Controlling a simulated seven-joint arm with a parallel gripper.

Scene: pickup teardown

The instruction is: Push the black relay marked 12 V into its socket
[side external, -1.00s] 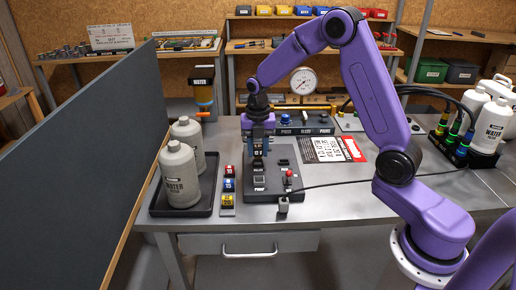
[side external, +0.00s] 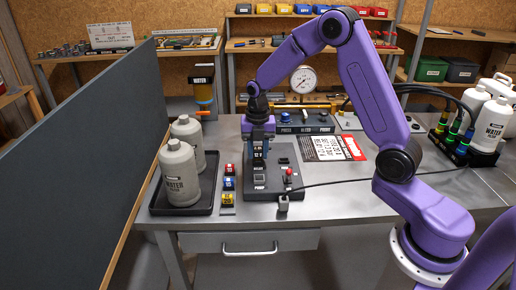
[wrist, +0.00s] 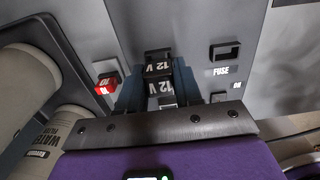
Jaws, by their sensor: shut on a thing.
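The black relay marked 12 V (wrist: 158,68) is between the fingers of my gripper (wrist: 160,92), with white lettering on two of its faces. In the side external view my gripper (side external: 258,137) points down over the grey panel (side external: 287,158), shut on the relay (side external: 258,155). The relay's lower end is at the panel's relay position. The socket is hidden under the relay and fingers, so I cannot tell how deep the relay sits.
Red, blue and yellow fuses (side external: 228,184) stand left of the panel. Two water bottles (side external: 179,172) stand in a black tray (side external: 206,203) further left. A red-topped switch (side external: 289,173) and a cable (side external: 340,182) are at the panel's right.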

